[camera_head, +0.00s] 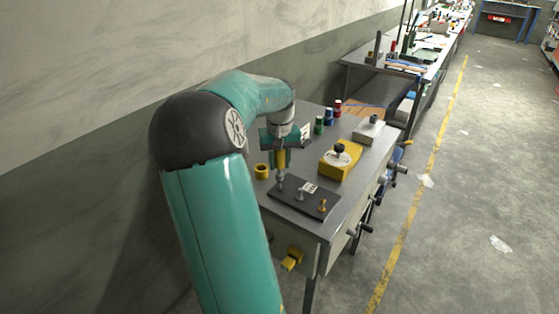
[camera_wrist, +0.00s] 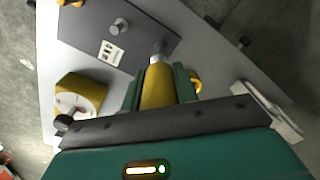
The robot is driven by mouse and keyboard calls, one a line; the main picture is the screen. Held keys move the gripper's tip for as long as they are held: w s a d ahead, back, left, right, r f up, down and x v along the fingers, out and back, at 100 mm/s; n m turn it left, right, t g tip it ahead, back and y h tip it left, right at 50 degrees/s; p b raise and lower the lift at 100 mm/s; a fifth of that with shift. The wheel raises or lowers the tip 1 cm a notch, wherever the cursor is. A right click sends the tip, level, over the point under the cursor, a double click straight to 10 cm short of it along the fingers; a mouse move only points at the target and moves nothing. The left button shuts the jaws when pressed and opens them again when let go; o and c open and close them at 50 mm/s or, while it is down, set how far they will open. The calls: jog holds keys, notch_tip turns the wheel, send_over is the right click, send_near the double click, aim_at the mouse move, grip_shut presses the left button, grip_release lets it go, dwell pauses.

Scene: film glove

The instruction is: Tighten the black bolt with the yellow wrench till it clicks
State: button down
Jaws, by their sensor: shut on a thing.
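My gripper (camera_head: 280,157) is shut on the yellow wrench, which points down at the bench. In the wrist view, the wrench's yellow handle (camera_wrist: 157,88) sits between my green fingers, and its silver end (camera_wrist: 157,52) reaches the edge of the dark plate (camera_wrist: 90,30). In the head view, the silver end (camera_head: 281,181) stands at the left end of the plate (camera_head: 309,205). A grey bolt (camera_head: 300,194) and a brass-coloured bolt (camera_head: 323,205) stand uncovered on the plate. I see no clearly black bolt; whatever is under the wrench end is hidden.
A yellow box (camera_head: 345,165) with a black knob and a grey block (camera_head: 369,133) stand to the right. A yellow ring (camera_head: 262,171) lies left of the wrench. Green, blue and red cylinders (camera_head: 328,117) stand behind. Handles (camera_head: 398,168) stick out from the bench's right side.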

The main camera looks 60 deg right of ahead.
jog(key=shift+f, duration=0.8)
dwell(0.7)
jog(key=m, duration=0.5)
jog(key=shift+m, duration=0.4)
jog(key=m, duration=0.5)
jog(key=shift+f, duration=0.1)
jog(key=m, duration=0.6)
jog(key=shift+m, duration=3.6)
jog(key=shift+r, duration=1.15)
